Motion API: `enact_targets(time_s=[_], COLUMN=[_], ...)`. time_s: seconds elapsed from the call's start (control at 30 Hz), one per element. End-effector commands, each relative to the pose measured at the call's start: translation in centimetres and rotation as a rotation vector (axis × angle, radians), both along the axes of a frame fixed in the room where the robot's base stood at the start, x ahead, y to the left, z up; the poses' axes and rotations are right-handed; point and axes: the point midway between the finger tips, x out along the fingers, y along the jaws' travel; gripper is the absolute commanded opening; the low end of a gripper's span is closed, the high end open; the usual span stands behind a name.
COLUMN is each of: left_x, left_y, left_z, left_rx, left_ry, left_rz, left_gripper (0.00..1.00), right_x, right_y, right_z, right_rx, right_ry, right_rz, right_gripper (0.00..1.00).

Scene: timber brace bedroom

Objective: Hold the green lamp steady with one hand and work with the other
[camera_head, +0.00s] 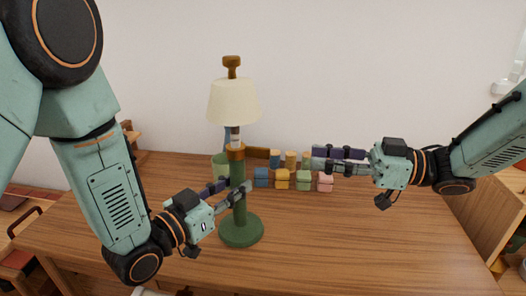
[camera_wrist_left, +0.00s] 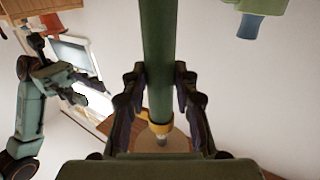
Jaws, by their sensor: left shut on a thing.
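The green lamp (camera_head: 241,229) stands upright on the table, with a round green base, green post, brown collar with a side arm, cream shade and brown top knob. My left gripper (camera_head: 240,192) is shut on the post below the collar. In the left wrist view, the green post (camera_wrist_left: 158,60) passes between the fingers of my left gripper (camera_wrist_left: 158,90). My right gripper (camera_head: 318,160) is open and empty, its fingers pointing left toward the collar's side arm (camera_head: 258,153), apart from it. It also shows in the left wrist view (camera_wrist_left: 88,84).
A row of coloured blocks (camera_head: 282,180) and several small cylinders (camera_head: 291,160) stand behind and right of the lamp. The wooden table (camera_head: 370,240) is clear at front right.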

Motion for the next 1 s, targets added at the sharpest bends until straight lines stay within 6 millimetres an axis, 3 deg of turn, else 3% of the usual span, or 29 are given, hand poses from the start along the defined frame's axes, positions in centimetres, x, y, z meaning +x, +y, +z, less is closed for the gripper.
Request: enact_targets(time_s=[0.7,1.0], left_x=[0.0,0.0], left_y=[0.0,0.0], left_z=[0.0,0.0], left_rx=[-0.001,-0.001], left_ry=[-0.001,-0.001], left_rz=[0.0,0.0], left_gripper=[0.0,0.0], right_x=[1.2,1.4], right_y=[10.4,11.8], right_z=[-0.1,0.0], right_rx=[-0.003,0.0], right_ry=[-0.001,0.001], right_rz=[0.004,0.001], right_gripper=[0.3,0.3])
